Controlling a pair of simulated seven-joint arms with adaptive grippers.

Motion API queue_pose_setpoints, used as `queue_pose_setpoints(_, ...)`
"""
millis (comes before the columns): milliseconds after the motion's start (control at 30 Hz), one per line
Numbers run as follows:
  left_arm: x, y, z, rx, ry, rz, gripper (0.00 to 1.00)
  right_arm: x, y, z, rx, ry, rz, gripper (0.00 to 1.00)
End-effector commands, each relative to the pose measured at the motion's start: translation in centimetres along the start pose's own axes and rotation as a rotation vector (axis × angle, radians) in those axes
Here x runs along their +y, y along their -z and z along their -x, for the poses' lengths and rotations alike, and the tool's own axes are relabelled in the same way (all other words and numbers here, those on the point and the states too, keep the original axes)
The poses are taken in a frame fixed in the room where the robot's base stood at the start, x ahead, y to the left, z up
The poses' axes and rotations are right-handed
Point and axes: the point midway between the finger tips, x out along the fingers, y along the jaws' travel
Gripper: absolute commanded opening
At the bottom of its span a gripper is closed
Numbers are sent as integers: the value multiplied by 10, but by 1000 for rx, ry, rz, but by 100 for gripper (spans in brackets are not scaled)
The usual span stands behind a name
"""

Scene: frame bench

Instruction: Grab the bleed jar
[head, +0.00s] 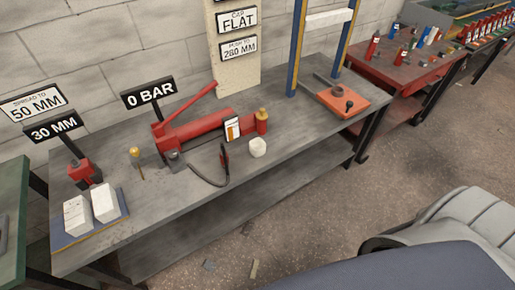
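A small whitish, rounded container (257,147) stands near the front edge of the grey bench (200,200), right of the middle of the pump; it looks like the bleed jar, but I cannot make out a label or lid. It sits just below the brass-topped right end of the red hand pump (195,128). A dark hose (212,183) curves from the pump along the bench to a small red fitting (224,157) left of the container. Neither of my grippers is in view.
A "0 BAR" sign (149,92) stands behind the pump. A brass-topped pin (135,153) stands left of it. White blocks (104,204) on a blue plate and a red spreader (84,172) are at left. A blue press frame (298,45) is at right.

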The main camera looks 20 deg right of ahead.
Motion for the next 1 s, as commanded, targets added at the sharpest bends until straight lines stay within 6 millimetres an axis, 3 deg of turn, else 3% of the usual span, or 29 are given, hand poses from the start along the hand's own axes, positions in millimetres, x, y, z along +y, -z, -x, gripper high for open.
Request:
queue_pose_setpoints(367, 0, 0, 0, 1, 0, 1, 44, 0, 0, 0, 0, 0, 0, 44)
queue_pose_setpoints(400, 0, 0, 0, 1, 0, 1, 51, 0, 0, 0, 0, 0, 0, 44)
queue_pose_setpoints(667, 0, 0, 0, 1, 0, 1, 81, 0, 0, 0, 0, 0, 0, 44)
queue_pose_setpoints(1000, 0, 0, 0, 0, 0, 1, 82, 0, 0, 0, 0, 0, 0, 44)
